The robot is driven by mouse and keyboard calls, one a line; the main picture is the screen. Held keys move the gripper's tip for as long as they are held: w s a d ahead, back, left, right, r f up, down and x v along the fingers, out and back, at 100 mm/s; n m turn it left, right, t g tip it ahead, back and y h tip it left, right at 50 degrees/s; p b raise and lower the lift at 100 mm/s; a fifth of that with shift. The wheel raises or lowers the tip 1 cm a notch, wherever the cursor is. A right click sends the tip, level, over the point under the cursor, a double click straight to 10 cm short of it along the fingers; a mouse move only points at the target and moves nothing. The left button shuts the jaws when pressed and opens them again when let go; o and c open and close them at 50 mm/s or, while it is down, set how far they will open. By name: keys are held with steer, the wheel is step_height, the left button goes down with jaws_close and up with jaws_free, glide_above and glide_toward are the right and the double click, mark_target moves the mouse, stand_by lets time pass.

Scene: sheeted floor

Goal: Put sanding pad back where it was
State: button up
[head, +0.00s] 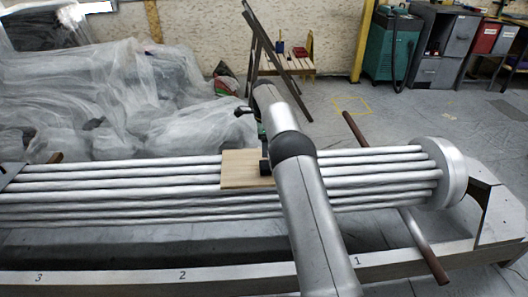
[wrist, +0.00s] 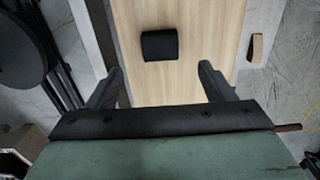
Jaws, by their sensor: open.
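A small black block, which looks like the sanding pad (wrist: 159,44), lies on a light wooden board (wrist: 190,20). In the head view the board (head: 236,170) lies across the silvery tubes, and the dark pad (head: 265,168) shows near its right side, beside my arm. My gripper (wrist: 160,78) is open in the wrist view, its two dark fingers spread wide over the board. The pad is beyond the fingertips, roughly centred between them, with nothing held. In the head view my arm hides most of the gripper and part of the board.
The long silvery tubes (head: 110,185) end in a round metal flange (head: 452,172) at right. They lie over a metal frame (head: 220,278) marked with numbers. A brown rod (head: 425,245) sticks out in front. Plastic-sheeted bulk (head: 90,90) fills the back left; cabinets (head: 440,50) stand back right.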

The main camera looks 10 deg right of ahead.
steer(key=s+r+n, duration=0.5)
steer(key=s+r, duration=0.1)
steer(key=s, duration=0.4)
steer(key=s+r+n, duration=0.4)
steer(key=s+r, duration=0.3)
steer(key=s, duration=0.3)
steer(key=s+f+n, duration=0.2)
steer(key=s+n, duration=0.3)
steer(key=s, duration=1)
steer(key=s+f+n, duration=0.3)
steer(key=s+n, duration=0.2)
steer(key=s, duration=1)
steer(key=shift+f, duration=0.15)
steer(key=shift+s+d, duration=0.1)
